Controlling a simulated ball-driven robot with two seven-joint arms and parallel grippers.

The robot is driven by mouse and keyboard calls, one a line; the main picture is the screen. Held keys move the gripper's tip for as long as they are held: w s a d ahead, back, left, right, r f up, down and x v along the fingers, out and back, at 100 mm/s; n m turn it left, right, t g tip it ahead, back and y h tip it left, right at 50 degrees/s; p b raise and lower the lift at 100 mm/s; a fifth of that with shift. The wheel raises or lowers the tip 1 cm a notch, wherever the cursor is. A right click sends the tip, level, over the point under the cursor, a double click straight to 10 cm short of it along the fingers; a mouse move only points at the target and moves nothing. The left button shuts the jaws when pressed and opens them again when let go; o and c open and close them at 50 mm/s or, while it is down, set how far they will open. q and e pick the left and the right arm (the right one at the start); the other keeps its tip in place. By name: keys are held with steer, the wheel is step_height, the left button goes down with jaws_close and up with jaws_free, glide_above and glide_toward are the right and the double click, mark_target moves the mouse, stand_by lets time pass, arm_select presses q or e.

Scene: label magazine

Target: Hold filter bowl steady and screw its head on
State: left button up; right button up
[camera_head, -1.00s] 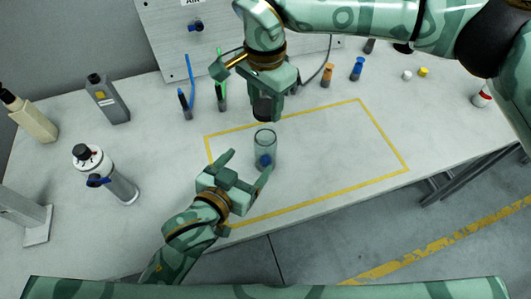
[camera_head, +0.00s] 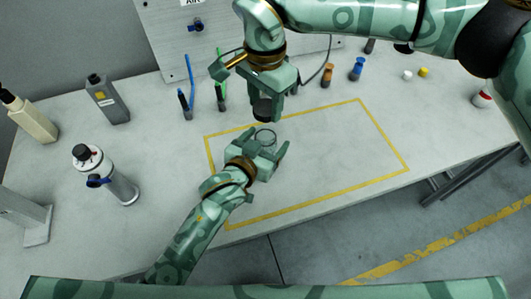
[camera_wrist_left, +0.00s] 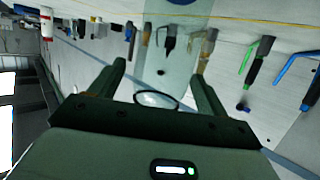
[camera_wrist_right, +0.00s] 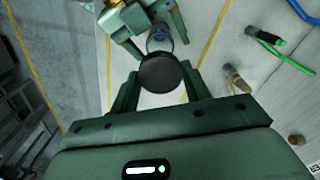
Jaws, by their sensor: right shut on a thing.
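The clear filter bowl (camera_head: 265,134) stands upright on the bench inside the yellow outline. My left gripper (camera_head: 268,141) is open, with its fingers on either side of the bowl. In the left wrist view the see-through bowl (camera_wrist_left: 172,50) lies between the two fingers. My right gripper (camera_head: 266,100) is shut on the dark round filter head (camera_head: 263,109) and holds it above the bowl, apart from it. In the right wrist view the head (camera_wrist_right: 160,73) is between the fingers and the bowl (camera_wrist_right: 160,40) shows beyond it. The bowl's lower part is hidden in the head view.
The outlined area's right side is clear.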

arm_select(q)
steer(key=c, duration=1.4)
arm_select(e)
glide_above(265, 127)
steer(key=s, duration=0.2)
steer(key=shift+f, duration=2.5)
steer(key=shift+f, duration=0.9)
steer(key=shift+f, duration=0.5)
arm_select(q)
jaws_close()
arm_select(e)
steer(key=m, duration=0.6)
steer(key=shift+m, duration=0.3)
